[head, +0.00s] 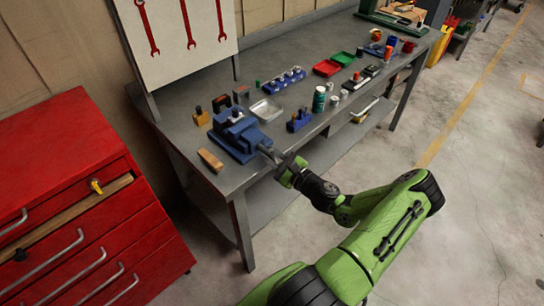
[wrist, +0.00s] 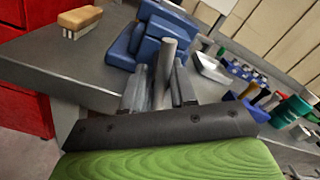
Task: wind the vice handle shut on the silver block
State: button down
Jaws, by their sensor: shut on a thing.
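The blue vice (head: 236,138) is mounted at the front left of the grey workbench; it also shows in the wrist view (wrist: 146,42). A small pale piece (head: 236,114) shows at the top of the vice between its jaws; it looks like the silver block, but it is too small to tell how tightly it sits. My gripper (head: 280,160) is in front of the vice, past the bench edge. In the wrist view, its fingers (wrist: 160,88) are shut on the grey vice handle (wrist: 166,62), which stands between them. The block is hidden in the wrist view.
A wooden brush (head: 210,160) lies left of the vice. A metal tray (head: 266,110) and a blue holder (head: 299,121) are to its right. Red and green bins (head: 327,68) stand farther along the workbench (head: 222,177). A red tool cabinet (head: 70,190) stands at left.

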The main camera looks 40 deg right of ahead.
jog(key=shift+n, duration=0.6)
jog(key=shift+r, duration=0.1)
jog(key=c, duration=0.9)
grip_release()
jog(key=shift+o, duration=0.2)
jog(key=s, duration=1.5)
jog(key=shift+s+d, duration=0.2)
jog(key=shift+s, duration=0.2)
